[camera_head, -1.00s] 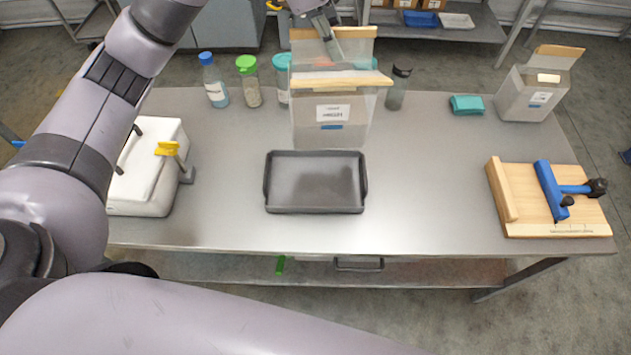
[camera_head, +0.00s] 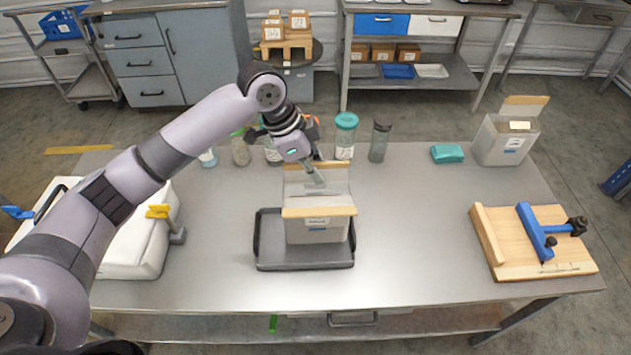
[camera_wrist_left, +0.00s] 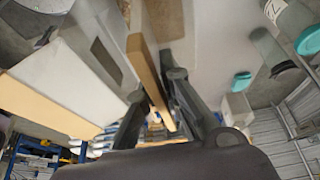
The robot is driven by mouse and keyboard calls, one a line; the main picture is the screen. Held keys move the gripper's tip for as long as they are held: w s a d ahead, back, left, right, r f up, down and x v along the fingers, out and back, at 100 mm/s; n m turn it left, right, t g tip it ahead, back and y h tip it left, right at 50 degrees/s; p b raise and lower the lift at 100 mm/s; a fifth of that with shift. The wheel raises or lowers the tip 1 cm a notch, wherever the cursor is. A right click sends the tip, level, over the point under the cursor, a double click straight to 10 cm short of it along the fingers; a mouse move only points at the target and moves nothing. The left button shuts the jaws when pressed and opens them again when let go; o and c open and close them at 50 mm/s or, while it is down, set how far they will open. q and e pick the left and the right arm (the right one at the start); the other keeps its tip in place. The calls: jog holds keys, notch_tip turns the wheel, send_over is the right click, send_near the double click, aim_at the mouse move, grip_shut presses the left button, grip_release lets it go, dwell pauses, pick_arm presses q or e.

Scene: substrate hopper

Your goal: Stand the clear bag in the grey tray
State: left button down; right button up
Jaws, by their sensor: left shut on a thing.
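The clear bag (camera_head: 318,228) has tan strips along its top edges and a white label on its front. It is upright over the grey tray (camera_head: 270,258), inside its rim in the head view; I cannot tell whether its base touches the tray floor. My left gripper (camera_head: 316,180) is shut on the bag's far top edge. In the left wrist view the fingers (camera_wrist_left: 150,98) are on either side of a tan strip of the bag (camera_wrist_left: 152,75). My right gripper is not in view.
Several bottles, among them a teal-lidded jar (camera_head: 345,138), stand behind the tray. A white device with a yellow handle (camera_head: 140,245) is at left. A wooden board with a blue clamp (camera_head: 540,240) and another bag (camera_head: 505,140) are at right. The table between is clear.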

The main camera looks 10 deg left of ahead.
pick_arm(q)
jog(key=shift+f+p, duration=0.35)
jog(key=shift+f, duration=1.7)
jog(key=c, duration=2.2)
grip_release()
jog(key=shift+f, duration=0.15)
jog(key=o, duration=0.4)
jog(key=shift+o, duration=0.2)
jog(key=shift+a+r, duration=0.1)
jog(key=shift+r, duration=0.2)
jog(key=b+v, duration=0.2)
jog(key=v, duration=0.9)
jog(key=shift+s+r, duration=0.1)
jog(key=shift+r, duration=0.2)
